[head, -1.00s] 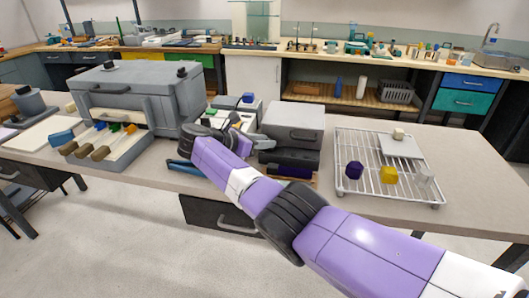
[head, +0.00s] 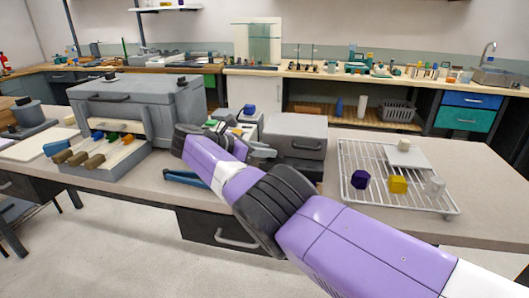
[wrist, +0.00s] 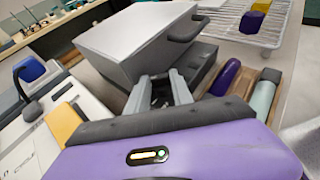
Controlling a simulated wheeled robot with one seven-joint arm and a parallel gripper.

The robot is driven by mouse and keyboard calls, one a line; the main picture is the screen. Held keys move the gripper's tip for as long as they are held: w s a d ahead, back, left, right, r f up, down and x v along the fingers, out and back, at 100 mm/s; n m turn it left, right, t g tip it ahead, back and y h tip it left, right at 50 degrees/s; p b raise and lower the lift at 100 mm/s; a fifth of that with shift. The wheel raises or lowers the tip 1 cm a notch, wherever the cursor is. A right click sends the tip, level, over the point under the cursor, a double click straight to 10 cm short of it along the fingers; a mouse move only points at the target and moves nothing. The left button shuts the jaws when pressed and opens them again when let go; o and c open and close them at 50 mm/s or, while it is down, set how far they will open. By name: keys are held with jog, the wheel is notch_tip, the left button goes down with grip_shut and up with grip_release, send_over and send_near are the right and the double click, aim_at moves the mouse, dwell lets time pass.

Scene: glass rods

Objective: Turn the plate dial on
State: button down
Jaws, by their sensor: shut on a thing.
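A grey box-shaped unit (head: 296,132) with a dark handle stands on the bench, right of my gripper (head: 264,152). In the wrist view the same unit (wrist: 125,35) lies just beyond my gripper (wrist: 163,82). My fingers reach against the front of its dark lower part (wrist: 200,62). They are shut on a small dark thing there, which appears to be the plate dial. The fingers hide most of it, so its angle cannot be told. In the head view my arm hides the dial.
A wire rack (head: 385,195) with small blocks stands on the right. A large grey chest (head: 135,105) and a tray of handled tools (head: 105,165) are on the left. A purple rod (wrist: 226,78) lies close right of my gripper.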

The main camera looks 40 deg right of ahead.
jog(key=shift+f, duration=0.1)
jog(key=c, duration=1.2)
grip_release()
jog(key=shift+o, duration=0.4)
jog(key=r+p, duration=0.1)
jog(key=p, duration=0.2)
jog(key=shift+n+t, duration=0.3)
jog(key=shift+n, duration=0.1)
jog(key=n+t+p, duration=0.1)
jog(key=p, duration=0.6)
jog(key=shift+s+t, duration=0.2)
jog(key=shift+t, duration=0.2)
jog(key=shift+n+p, duration=0.4)
jog(key=shift+p, duration=0.05)
